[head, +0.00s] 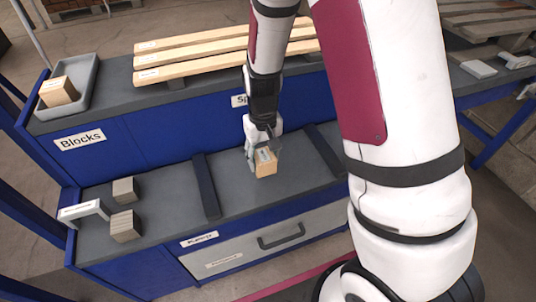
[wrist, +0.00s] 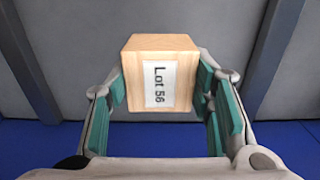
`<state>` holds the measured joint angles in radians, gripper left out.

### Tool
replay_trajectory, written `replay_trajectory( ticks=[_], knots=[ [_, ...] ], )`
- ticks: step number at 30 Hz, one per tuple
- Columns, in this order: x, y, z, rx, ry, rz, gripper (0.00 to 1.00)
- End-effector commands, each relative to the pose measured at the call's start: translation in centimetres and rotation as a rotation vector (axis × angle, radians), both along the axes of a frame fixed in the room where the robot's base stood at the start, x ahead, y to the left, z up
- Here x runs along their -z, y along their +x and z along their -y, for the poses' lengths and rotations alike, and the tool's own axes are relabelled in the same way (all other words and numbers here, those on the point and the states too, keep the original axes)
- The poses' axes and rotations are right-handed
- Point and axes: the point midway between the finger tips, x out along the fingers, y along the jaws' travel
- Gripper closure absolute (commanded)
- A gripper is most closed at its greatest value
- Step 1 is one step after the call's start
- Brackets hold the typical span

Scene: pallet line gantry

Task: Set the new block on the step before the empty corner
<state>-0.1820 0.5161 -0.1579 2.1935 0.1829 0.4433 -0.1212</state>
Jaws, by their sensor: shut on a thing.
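My gripper (head: 264,152) is shut on a light wooden block (head: 265,162) over the lower grey step (head: 240,197), between two dark cross strips. The wrist view shows the block (wrist: 160,75) between the green finger pads, with a white label reading "Lot 56". I cannot tell whether the block touches the step. The slatted wooden pallet (head: 190,56) lies on the upper deck behind; my arm hides part of it. A grey tray (head: 88,85) marked "Blocks" at the upper left holds another light block (head: 58,92). I cannot make out the pallet's empty corner.
Two greyish weathered blocks, one farther back (head: 124,190) and one nearer (head: 125,226), stand at the step's left end beside a white bracket (head: 83,211). The left dark strip (head: 206,186) crosses the step. A drawer (head: 260,246) is below. My arm covers the right side.

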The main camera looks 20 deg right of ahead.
Motion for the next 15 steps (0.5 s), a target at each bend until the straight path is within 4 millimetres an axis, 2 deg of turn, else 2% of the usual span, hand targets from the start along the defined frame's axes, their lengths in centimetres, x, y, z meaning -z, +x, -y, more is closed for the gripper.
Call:
replay_trajectory(
  ticks=[1, 6, 11, 15],
  knots=[
    [0.3, 1.1, 0.7, 0.003, 0.0, 0.002, 0.81],
    [0.5, 3.5, 2.4, 0.001, 0.0, 0.0, 0.81],
    [0.6, 4.3, 3.0, 0.0, 0.0, -0.001, 0.81],
    [1.9, 4.3, 3.0, 0.0, 0.0, -0.003, 0.81]
  ],
)
